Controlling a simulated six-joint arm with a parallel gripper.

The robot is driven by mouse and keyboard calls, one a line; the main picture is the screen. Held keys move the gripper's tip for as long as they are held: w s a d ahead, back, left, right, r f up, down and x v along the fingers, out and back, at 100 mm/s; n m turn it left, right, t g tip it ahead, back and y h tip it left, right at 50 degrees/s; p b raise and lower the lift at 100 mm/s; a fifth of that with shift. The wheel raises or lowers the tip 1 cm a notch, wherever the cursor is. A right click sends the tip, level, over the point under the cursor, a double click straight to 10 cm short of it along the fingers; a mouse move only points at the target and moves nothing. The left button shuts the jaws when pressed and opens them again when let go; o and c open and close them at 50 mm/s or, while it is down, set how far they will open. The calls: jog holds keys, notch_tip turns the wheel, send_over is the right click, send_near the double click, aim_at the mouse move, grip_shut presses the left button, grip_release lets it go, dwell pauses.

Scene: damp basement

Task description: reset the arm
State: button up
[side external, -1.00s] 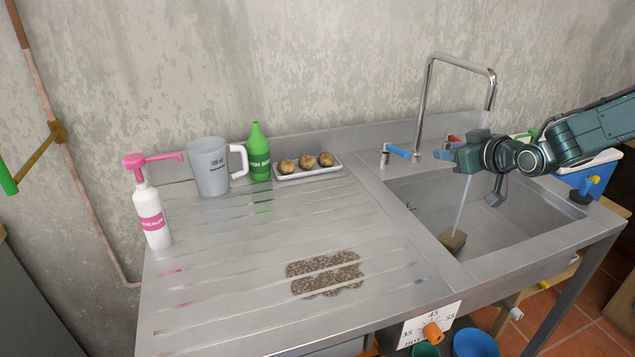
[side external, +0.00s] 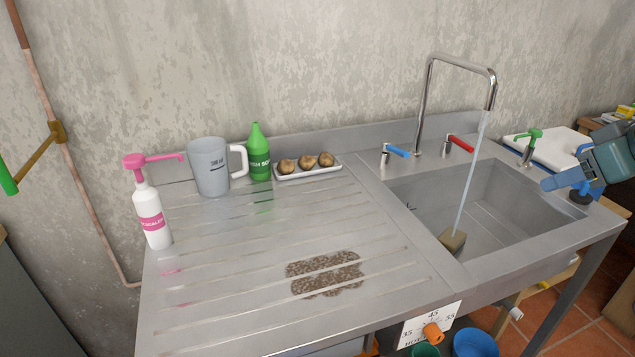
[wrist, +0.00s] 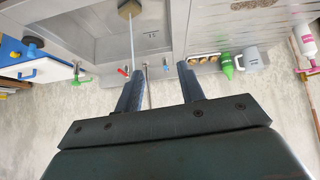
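My gripper (side external: 552,181) is at the right edge of the side view, above the right end of the sink. Most of my arm is out of the picture there. In the wrist view the two dark blue fingers (wrist: 160,72) stand apart with nothing between them, so it is open and empty. The wrist view is upside down, with the sink at the top and the wall below.
Water runs from the tall tap (side external: 424,100) onto a brown block (side external: 453,240) in the sink (side external: 500,212). Blue (side external: 397,151), red (side external: 461,143) and green (side external: 534,134) levers stand behind it. A jug (side external: 211,168), bottles and a tray (side external: 309,172) line the drainboard.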

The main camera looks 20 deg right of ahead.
jog(key=s+f+g, duration=0.2)
jog(key=s, duration=1.3)
jog(key=shift+s+m+g, duration=0.25)
jog(key=shift+m+g, duration=0.05)
jog(key=shift+g, duration=0.1)
jog(key=shift+c, duration=0.2)
